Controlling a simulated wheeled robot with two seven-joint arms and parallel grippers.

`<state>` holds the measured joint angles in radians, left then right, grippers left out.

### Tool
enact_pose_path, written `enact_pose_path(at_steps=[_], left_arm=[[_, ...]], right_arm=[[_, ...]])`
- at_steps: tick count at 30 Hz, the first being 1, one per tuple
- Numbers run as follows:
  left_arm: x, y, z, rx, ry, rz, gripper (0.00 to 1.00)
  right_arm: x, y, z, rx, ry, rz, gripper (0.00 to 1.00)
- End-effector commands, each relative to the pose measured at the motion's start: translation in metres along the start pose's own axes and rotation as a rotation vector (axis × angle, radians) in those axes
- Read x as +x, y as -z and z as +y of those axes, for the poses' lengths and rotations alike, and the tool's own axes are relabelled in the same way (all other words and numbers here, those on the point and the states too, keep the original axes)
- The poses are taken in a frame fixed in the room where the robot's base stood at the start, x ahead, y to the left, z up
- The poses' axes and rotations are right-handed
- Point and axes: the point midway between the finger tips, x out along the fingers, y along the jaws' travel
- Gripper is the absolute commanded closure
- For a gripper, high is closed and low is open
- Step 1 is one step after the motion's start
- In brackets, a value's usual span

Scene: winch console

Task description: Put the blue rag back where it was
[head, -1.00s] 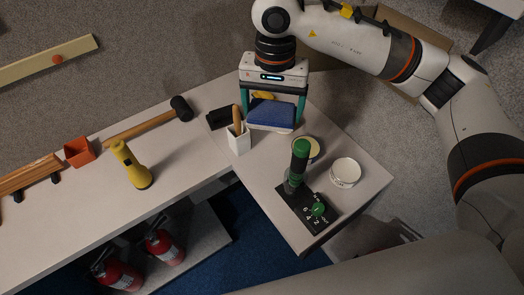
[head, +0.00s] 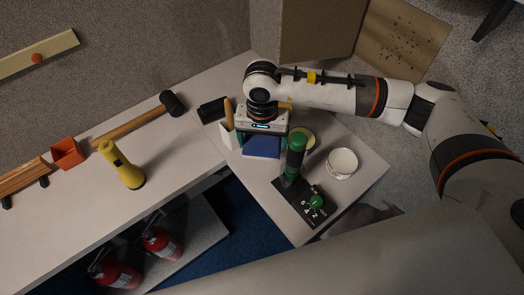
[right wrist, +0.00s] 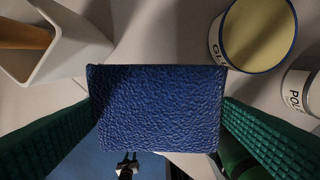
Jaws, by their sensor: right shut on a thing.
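The blue rag (head: 261,147) is a flat, textured block near the inner edge of the right-hand worktop. My right gripper (head: 263,137) is shut on it, pointing down. In the right wrist view the blue rag (right wrist: 158,108) sits between the two green fingers, close to the worktop. I cannot tell whether it touches the surface. A white holder (head: 228,135) with a wooden handle stands just left of the gripper. My left gripper is out of view.
A green-handled lever (head: 294,160) stands close right of the rag on a black numbered plate (head: 306,203).

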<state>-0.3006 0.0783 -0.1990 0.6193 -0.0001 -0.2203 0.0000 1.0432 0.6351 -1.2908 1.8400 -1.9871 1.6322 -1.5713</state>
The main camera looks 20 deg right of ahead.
Motion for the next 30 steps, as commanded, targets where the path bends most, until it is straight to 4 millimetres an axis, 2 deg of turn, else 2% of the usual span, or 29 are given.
enact_pose_path(at_steps=[1,8,15,26,27,29,30], left_arm=[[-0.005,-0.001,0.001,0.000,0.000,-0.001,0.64],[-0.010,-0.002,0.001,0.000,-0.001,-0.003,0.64],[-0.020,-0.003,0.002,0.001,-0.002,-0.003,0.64],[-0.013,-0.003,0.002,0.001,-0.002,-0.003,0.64],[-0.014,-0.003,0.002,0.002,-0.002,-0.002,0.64],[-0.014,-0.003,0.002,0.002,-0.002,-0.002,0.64],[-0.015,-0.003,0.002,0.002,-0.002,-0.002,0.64]], right_arm=[[0.005,0.001,0.000,0.000,0.002,0.003,0.36],[0.025,0.001,0.000,0.000,0.001,0.002,0.36],[0.054,0.001,0.000,0.000,0.000,0.001,0.36],[0.060,0.000,0.000,-0.001,-0.001,-0.001,0.36],[0.058,0.000,0.000,-0.001,-0.001,-0.001,0.10],[0.058,0.000,0.000,-0.001,-0.001,0.000,0.00],[0.058,0.000,0.000,-0.001,-0.001,0.000,0.00]])
